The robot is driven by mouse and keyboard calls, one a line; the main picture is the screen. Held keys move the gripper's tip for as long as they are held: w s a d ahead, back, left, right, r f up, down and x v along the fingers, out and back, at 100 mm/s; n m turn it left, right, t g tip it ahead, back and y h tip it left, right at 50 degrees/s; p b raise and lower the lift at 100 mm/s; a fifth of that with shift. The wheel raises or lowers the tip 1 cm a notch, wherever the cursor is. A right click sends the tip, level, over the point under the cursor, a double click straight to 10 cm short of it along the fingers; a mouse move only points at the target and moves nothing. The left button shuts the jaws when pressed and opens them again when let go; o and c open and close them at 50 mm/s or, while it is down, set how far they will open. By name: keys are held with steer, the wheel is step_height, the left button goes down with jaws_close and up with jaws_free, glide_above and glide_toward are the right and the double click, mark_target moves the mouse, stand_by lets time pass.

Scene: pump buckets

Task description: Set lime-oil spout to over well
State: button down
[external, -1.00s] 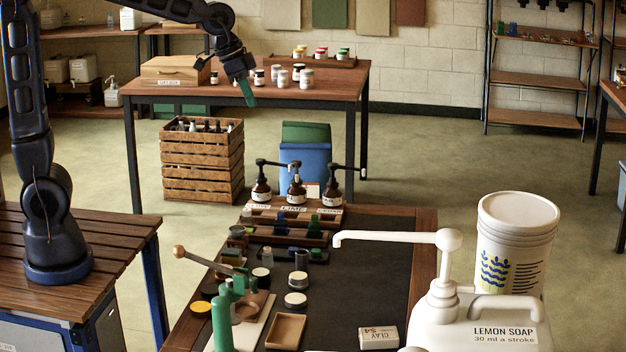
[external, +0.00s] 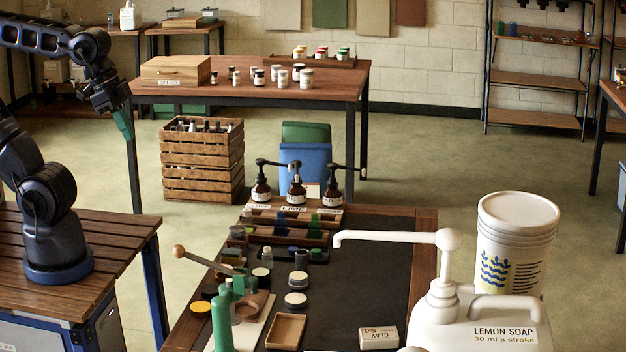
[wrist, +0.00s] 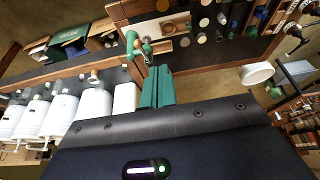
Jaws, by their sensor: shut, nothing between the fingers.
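Three brown pump bottles with black heads stand in a row on a wooden rack (external: 258,212) at the far end of the dark bench. The middle bottle (external: 297,197) is above a label reading LIME. Its spout seems to point toward the camera; its exact heading and any well under it cannot be made out. The right bottle's spout reaches out to the right. My gripper (external: 126,127) is at the left, high above the floor, well away from the bottles, its green fingers pointing down. In the wrist view the green fingers (wrist: 157,88) are together and empty.
On the bench are jars, a green bottle (external: 222,320), a wooden-knobbed lever (external: 180,252), a small tray (external: 286,331) and a clay box (external: 378,338). A large lemon soap pump (external: 480,320) and white bucket (external: 517,230) stand at right. A wooden crate (external: 202,165) stands behind.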

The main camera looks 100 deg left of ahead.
steer(key=c, duration=2)
jaws_free()
steer(key=shift+s+d+f, duration=0.15)
steer(key=shift+s+f, duration=0.05)
steer(key=shift+s, duration=0.15)
steer(key=o, duration=0.5)
steer(key=w+a+r+n+g, duration=0.1)
steer(key=w+a+r+n, duration=0.2)
steer(key=w+a, duration=0.35)
steer(key=w+a+r+n+g, duration=0.1)
steer(key=w+a+r+n, duration=0.2)
steer(key=w, duration=0.6)
steer(key=w+a+f+n+g, duration=0.1)
steer(key=w+a+f+n, duration=0.15)
steer(key=w+a, duration=0.5)
steer(key=w+a+f+n+g, duration=0.1)
steer(key=w+a+n, duration=0.25)
steer(key=a, duration=0.65)
steer(key=n+g, duration=0.3)
steer(key=n, duration=0.5)
glide_above(297, 170)
steer(key=w, duration=0.3)
steer(key=w+x, duration=0.2)
steer(key=x, duration=0.9)
steer(key=w+f+x, duration=0.1)
steer(key=w+x, duration=0.1)
steer(key=x, duration=1.9)
steer(key=shift+w, duration=0.1)
